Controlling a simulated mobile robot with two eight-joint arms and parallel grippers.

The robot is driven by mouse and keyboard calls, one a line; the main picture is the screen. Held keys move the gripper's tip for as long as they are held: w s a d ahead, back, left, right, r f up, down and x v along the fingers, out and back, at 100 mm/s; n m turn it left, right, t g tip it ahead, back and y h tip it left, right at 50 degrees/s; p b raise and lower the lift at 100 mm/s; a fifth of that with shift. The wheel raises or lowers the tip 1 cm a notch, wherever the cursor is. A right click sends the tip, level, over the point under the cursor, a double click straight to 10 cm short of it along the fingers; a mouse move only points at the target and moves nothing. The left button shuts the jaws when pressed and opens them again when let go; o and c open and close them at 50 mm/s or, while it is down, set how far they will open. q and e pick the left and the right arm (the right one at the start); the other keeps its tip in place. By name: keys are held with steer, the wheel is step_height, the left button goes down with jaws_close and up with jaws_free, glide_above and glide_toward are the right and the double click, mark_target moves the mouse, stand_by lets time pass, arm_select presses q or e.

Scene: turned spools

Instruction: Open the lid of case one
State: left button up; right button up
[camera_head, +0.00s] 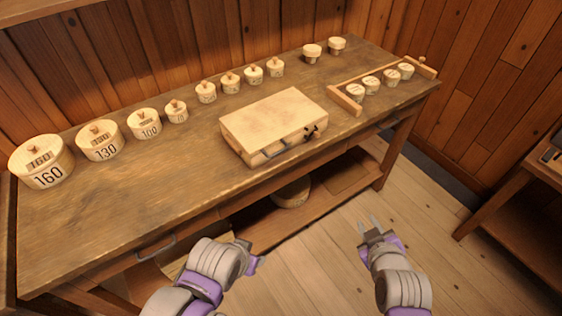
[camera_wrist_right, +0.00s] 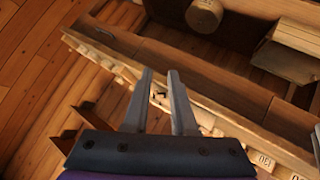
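A pale wooden case (camera_head: 273,120) lies on the workbench with its lid shut. A dark handle and a dark latch (camera_head: 311,132) show on its front side. No number can be read on it. My right gripper (camera_head: 369,223) is in front of the bench, over the floor and clear of the case. Its two fingers are apart and empty, as the right wrist view (camera_wrist_right: 160,80) also shows. My left gripper (camera_head: 250,258) is before the bench front, left of the right one and away from the case. Its fingers cannot be made out.
On the bench (camera_head: 80,230), several round lidded boxes, such as the 160 box (camera_head: 42,162), stand along the back. A wooden rack (camera_head: 345,101) with several small spools sits at the right. A drawer handle (camera_head: 156,247) juts from the front. A lower shelf (camera_head: 262,226) runs underneath.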

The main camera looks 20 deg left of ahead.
steer(key=w+a+f+n+t+y+b, duration=0.1)
steer(key=w+a+n+t+y+b, duration=0.1)
steer(key=w+a+n, duration=0.3)
steer(key=a+f+n+t+y+b, duration=0.1)
steer(key=a+n+y+b, duration=0.1)
steer(key=a, duration=0.5)
steer(key=n+t+y+b, duration=0.3)
steer(key=n+y+b, duration=0.15)
steer(key=n, duration=0.25)
glide_toward(279, 153)
steer(key=shift+h, duration=0.25)
steer(key=b+x, duration=0.1)
steer(key=x, duration=0.9)
steer(key=shift+a, duration=0.15)
arm_select(q)
step_height(279, 153, down, 13)
steer(key=shift+w+f, duration=0.1)
arm_select(e)
jaws_close()
